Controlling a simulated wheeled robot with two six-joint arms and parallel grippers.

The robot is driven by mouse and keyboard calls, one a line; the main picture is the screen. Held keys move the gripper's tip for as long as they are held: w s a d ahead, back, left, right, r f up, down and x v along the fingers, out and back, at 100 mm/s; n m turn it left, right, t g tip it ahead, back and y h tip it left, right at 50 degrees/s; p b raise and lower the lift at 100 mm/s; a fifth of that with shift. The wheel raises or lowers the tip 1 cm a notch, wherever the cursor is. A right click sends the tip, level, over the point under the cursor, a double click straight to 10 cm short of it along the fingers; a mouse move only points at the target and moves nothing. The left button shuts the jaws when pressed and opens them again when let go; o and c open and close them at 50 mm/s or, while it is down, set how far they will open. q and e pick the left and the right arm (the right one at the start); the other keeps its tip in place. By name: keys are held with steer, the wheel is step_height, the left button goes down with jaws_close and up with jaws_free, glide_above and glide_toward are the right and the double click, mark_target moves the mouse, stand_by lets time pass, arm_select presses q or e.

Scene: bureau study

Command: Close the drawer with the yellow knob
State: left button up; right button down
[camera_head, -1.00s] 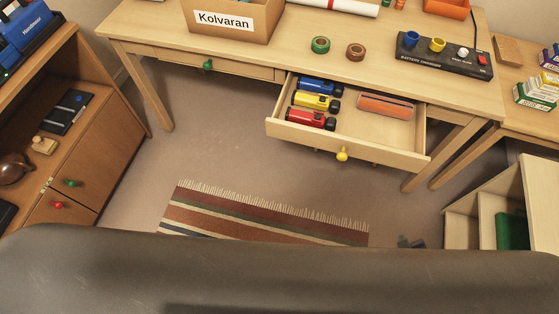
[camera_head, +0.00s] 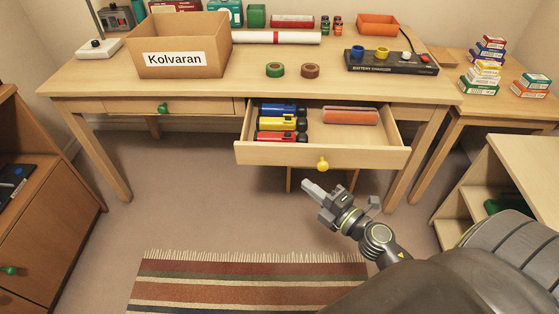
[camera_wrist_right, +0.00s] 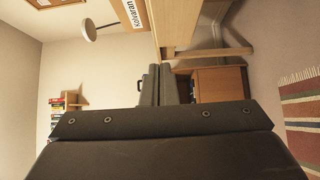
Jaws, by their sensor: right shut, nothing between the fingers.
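The drawer (camera_head: 360,154) with the yellow knob (camera_head: 323,163) is pulled open from the right part of the desk. Inside lie blue, yellow and red flashlight-like items (camera_head: 282,124) at its left and an orange-brown block (camera_head: 350,116) at the back. My right gripper (camera_head: 308,186) is shut and empty, just below and left of the yellow knob, apart from it in the picture. It also shows in the right wrist view (camera_wrist_right: 166,72), with no drawer or knob clearly visible there. My left gripper is not in view.
The desk (camera_head: 210,85) carries a Kolvaran box (camera_head: 180,40), tape rolls and a battery charger (camera_head: 390,62). A shut drawer with a green knob (camera_head: 163,108) is at the left. Cabinets stand at both sides. A striped rug (camera_head: 240,285) lies on the open floor.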

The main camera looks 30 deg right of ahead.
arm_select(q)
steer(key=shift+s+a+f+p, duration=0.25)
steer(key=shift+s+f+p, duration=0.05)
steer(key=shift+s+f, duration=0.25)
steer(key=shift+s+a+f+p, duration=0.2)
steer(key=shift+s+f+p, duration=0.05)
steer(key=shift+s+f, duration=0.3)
arm_select(e)
steer(key=shift+w, duration=6.2)
